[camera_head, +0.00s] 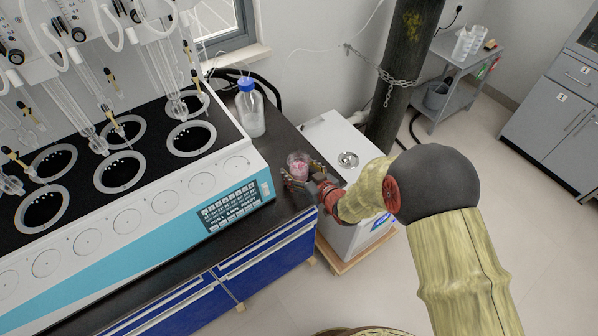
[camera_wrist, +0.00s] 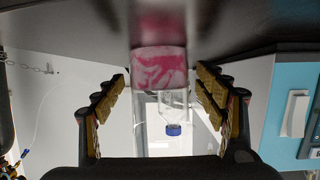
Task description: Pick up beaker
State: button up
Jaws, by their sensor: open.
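The beaker (camera_head: 298,160) is clear glass with pink-and-white contents. It stands on the black bench top near the bench's right end. In the wrist view, which is upside down, the beaker (camera_wrist: 160,65) is in the middle, with its pink part against the dark bench. My gripper (camera_head: 305,175) is at the beaker's near right side. In the wrist view my gripper (camera_wrist: 161,85) is open, with one gold-padded finger on each side of the beaker. Gaps show between the fingers and the glass.
A blue-capped bottle (camera_head: 250,108) stands behind the beaker and shows in the wrist view (camera_wrist: 173,129). The white-and-blue distiller (camera_head: 230,185) borders the beaker's left. A white box-shaped unit (camera_head: 335,135) is right of the bench. A dark chained cylinder (camera_head: 402,75) stands behind.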

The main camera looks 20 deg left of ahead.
jog(key=shift+w+a, duration=0.15)
jog(key=shift+w, duration=0.05)
jog(key=shift+c, duration=1.1)
jog(key=c, duration=1.3)
